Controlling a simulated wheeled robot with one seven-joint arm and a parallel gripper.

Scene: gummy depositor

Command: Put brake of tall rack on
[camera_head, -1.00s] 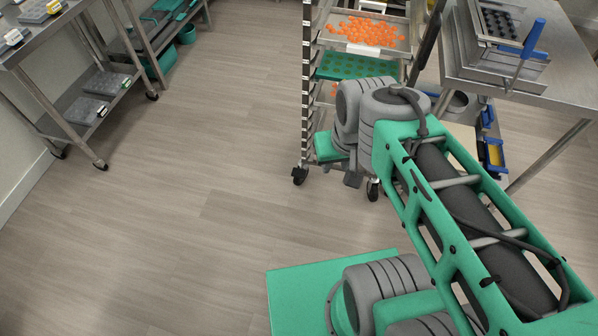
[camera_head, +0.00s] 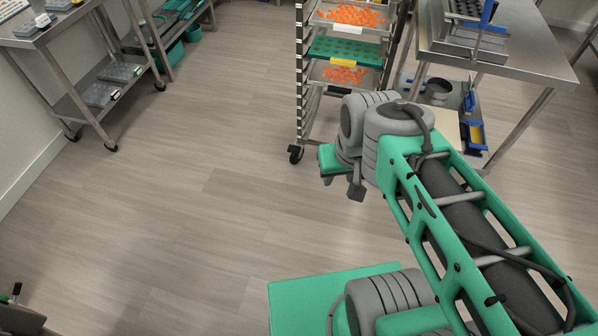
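The tall rack (camera_head: 301,90) is a metal frame on casters, at the top centre. It holds trays of orange gummies and a green mould tray. Its near left caster (camera_head: 295,153) is dark and rests on the floor; its brake position is too small to tell. The near right caster is hidden behind my arm. My gripper (camera_head: 356,190) is at the end of the green and grey arm, low in front of the rack's base. It appears apart from the visible caster. Its fingers are mostly hidden, so open or shut does not show.
A steel table (camera_head: 500,62) with a mould press stands right of the rack, with blue and yellow items on its lower shelf. A two-tier steel table (camera_head: 75,28) stands at left. A dark object (camera_head: 18,312) shows at the bottom left. The floor between is clear.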

